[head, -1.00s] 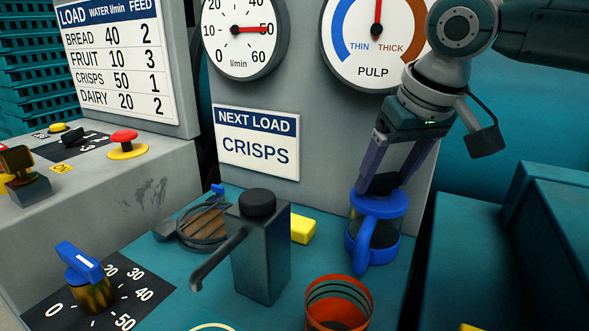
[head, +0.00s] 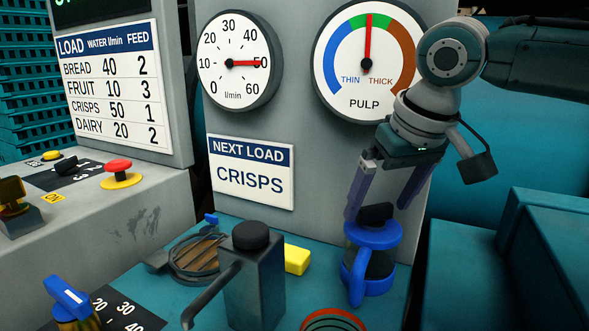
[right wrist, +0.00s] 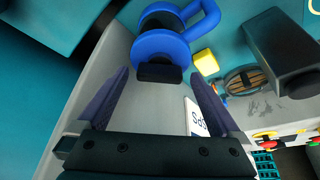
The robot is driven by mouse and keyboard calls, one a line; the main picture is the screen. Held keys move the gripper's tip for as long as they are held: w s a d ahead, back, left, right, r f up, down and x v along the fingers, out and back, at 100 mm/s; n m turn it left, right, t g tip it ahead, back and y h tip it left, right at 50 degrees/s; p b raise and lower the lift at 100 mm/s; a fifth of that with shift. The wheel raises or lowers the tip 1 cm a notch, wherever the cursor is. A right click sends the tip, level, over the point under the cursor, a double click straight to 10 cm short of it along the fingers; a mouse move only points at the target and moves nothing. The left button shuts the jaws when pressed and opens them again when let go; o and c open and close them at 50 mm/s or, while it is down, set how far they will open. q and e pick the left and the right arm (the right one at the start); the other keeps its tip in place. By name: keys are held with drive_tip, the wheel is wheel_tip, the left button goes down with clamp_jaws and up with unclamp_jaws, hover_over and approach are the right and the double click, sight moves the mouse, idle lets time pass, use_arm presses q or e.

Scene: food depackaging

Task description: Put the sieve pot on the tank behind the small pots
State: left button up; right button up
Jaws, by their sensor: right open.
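A pot with blue bands, a blue handle and a black knob on top, which looks like the sieve pot (head: 369,287), stands upright on the teal tank top (head: 400,312) against the grey panel. It also shows in the right wrist view (right wrist: 160,46). My right gripper (head: 378,206) is directly above it, open, with its fingers on either side of the black knob and apart from it. In the right wrist view the gripper (right wrist: 158,76) holds nothing. An orange-rimmed small pot (head: 334,320) is cut off at the bottom edge. My left gripper is not in view.
A grey post with a spout (head: 255,285) stands left of the pot. A yellow block (head: 297,259) and a round slatted hatch (head: 195,257) lie behind it. The grey panel with gauges (head: 315,150) rises close behind. Teal boxes (head: 545,265) stand to the right.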

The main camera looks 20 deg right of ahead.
drive_tip(key=p+v, duration=0.1)
drive_tip(key=v, duration=1)
drive_tip(key=shift+r+p, duration=0.2)
drive_tip(key=shift+p, duration=0.1)
idle(0.9)
idle(0.9)
